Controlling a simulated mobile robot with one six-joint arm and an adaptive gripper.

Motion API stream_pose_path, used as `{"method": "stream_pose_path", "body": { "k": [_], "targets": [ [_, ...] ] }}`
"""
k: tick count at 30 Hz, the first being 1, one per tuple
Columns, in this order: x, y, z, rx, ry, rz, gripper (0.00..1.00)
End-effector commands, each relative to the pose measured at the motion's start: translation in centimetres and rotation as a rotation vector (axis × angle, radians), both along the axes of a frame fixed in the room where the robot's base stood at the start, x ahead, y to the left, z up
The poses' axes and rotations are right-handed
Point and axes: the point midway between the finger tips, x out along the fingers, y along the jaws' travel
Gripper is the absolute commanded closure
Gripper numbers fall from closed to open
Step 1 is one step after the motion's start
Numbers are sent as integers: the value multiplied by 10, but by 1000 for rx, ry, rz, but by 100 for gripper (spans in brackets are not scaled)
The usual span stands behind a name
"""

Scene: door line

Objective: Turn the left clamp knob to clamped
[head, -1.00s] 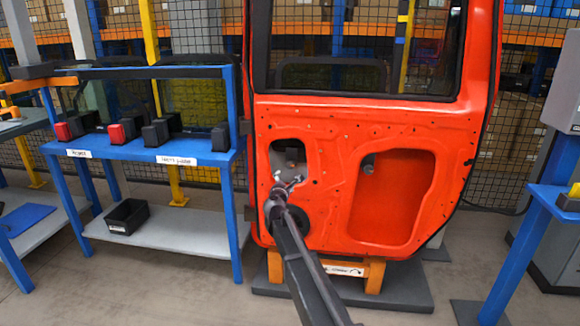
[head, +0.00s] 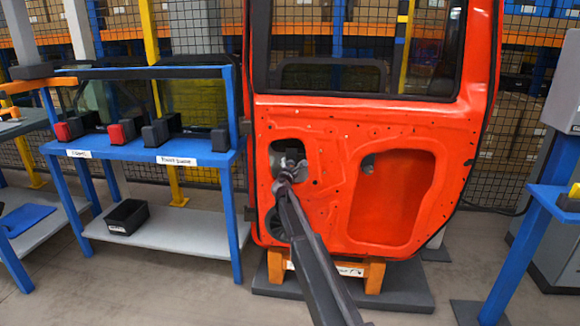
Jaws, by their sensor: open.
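The red door (head: 330,225) stands upright on a stand with orange supports (head: 374,277) on a dark base. A white label with dark marks (head: 350,271) is on the stand's crossbar, partly covered by my arm. I cannot make out the left clamp knob; my arm crosses the middle of the stand and may hide it. My gripper (head: 290,164) is in front of the upper-left cutout of the door, far above the stand. It is open and nothing shows between its fingers. I cannot tell whether it touches the door.
A blue bench (head: 130,151) with black and red blocks stands left of the door, a black bin (head: 127,217) on its lower shelf. Another blue stand (head: 550,200) is at the right edge. Grey floor (head: 170,290) is clear at the front left.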

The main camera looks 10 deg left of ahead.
Motion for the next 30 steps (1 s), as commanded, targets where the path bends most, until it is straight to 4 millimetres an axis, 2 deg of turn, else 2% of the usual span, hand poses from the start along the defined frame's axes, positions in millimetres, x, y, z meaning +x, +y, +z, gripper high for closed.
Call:
{"method": "stream_pose_path", "body": {
  "k": [1, 6, 17, 25, 30],
  "targets": [
    [7, 0, 0, 0, 0, 0, 13],
    [15, -1, 0, 0, 0, 0, 13],
    [16, -1, 0, 0, -1, -1, 13],
    [16, -1, 0, 0, 0, -1, 94],
    [17, 0, 0, 1, 0, 0, 95]
  ]
}}
